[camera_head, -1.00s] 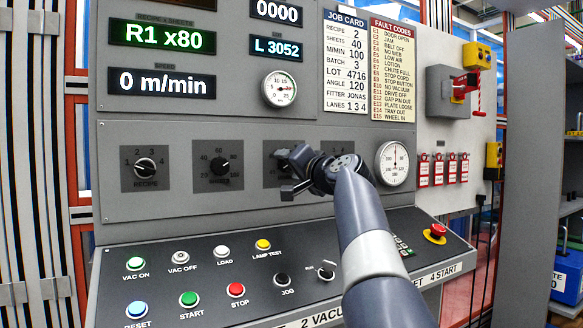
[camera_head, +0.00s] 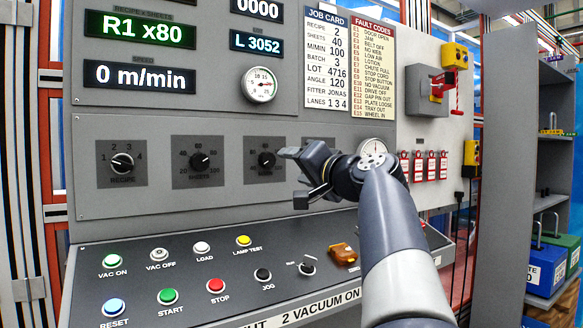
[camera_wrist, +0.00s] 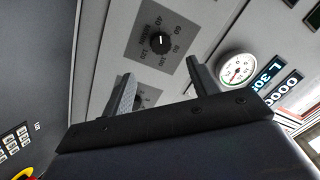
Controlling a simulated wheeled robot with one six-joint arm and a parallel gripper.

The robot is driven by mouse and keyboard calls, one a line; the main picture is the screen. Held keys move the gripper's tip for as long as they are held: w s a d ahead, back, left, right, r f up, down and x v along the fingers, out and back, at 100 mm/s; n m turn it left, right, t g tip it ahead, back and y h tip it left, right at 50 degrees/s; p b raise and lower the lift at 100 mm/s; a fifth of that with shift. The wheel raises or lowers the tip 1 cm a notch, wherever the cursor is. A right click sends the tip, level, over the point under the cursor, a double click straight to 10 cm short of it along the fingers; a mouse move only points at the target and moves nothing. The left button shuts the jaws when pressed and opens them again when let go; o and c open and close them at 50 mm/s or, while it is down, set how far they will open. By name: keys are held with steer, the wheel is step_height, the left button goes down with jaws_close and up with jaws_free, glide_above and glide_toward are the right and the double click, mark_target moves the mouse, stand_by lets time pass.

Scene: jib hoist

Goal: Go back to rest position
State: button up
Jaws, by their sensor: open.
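My gripper (camera_head: 296,176) is in front of the grey control panel (camera_head: 225,117), just right of the third rotary dial (camera_head: 266,160). Its two dark fingers are spread apart with nothing between them. In the wrist view my gripper (camera_wrist: 160,82) shows the same gap, with a numbered dial (camera_wrist: 159,43) on the panel beyond it. No finger visibly touches a knob. My arm crosses the right part of the panel and hides some of the lower console.
The sloping console (camera_head: 130,285) carries several buttons, a small switch (camera_head: 307,265) and an orange-brown item (camera_head: 343,255). A pressure gauge (camera_head: 260,84) is above. Red lockout tags (camera_head: 424,166) and a red-handled switch (camera_head: 440,88) are right, before a grey post (camera_head: 503,150).

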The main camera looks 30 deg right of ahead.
mark_target(269, 161)
steer(key=shift+w, duration=0.1)
steer(key=w, duration=0.3)
steer(key=w+p, duration=0.1)
steer(key=w, duration=0.6)
steer(key=shift+w+a+r, duration=0.35)
steer(key=shift+a, duration=0.05)
steer(key=shift+s, duration=0.1)
